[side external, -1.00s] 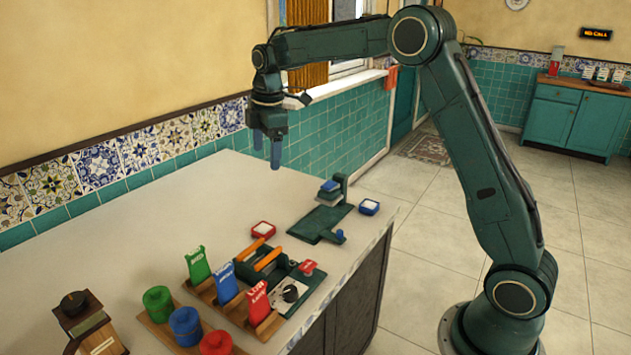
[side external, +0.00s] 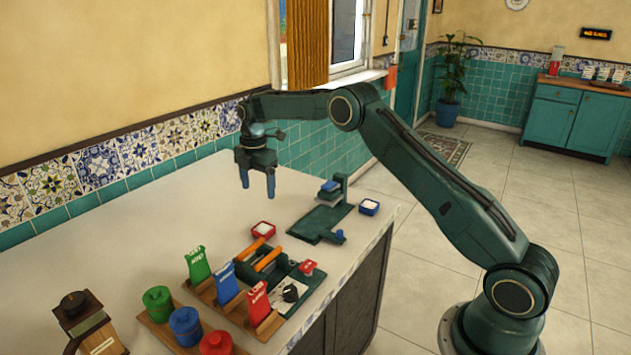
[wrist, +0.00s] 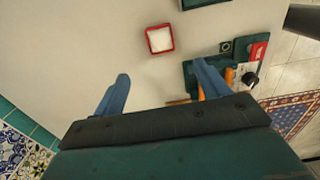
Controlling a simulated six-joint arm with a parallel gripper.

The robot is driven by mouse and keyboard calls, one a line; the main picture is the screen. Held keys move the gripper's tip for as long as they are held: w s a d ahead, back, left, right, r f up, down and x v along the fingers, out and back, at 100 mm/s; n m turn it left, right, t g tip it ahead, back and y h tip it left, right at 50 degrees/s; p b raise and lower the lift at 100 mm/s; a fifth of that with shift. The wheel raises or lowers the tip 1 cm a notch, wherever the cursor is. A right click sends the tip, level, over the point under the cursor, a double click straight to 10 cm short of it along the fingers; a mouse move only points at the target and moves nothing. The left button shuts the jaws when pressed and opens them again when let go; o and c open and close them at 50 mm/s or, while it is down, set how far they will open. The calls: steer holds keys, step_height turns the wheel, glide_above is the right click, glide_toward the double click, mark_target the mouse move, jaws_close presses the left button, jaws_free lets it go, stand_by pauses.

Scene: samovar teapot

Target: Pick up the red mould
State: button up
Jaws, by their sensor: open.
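The red mould (side external: 263,230) is a small square red tray with a white filling, lying on the light counter. It also shows in the wrist view (wrist: 160,39), ahead of the fingers and between their lines. My gripper (side external: 258,190) is open and empty, pointing down above the counter, higher than the mould and behind it to the left in the side view. Its two blue fingers (wrist: 158,82) are spread apart in the wrist view and do not touch the mould.
A green press (side external: 320,220) and a blue mould (side external: 369,207) stand right of the red mould. A fixture with orange handles (side external: 265,258) sits just in front of it. Green, blue and red packets (side external: 228,283) stand nearer. The counter (side external: 130,240) is clear to the left.

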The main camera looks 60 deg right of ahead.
glide_above(264, 233)
steer(key=shift+w+a+f, duration=0.1)
steer(key=shift+a+f, duration=0.05)
steer(key=shift+f, duration=4.1)
steer(key=shift+f, duration=0.1)
steer(key=shift+f, duration=2.5)
steer(key=shift+c, duration=0.2)
steer(key=c, duration=1)
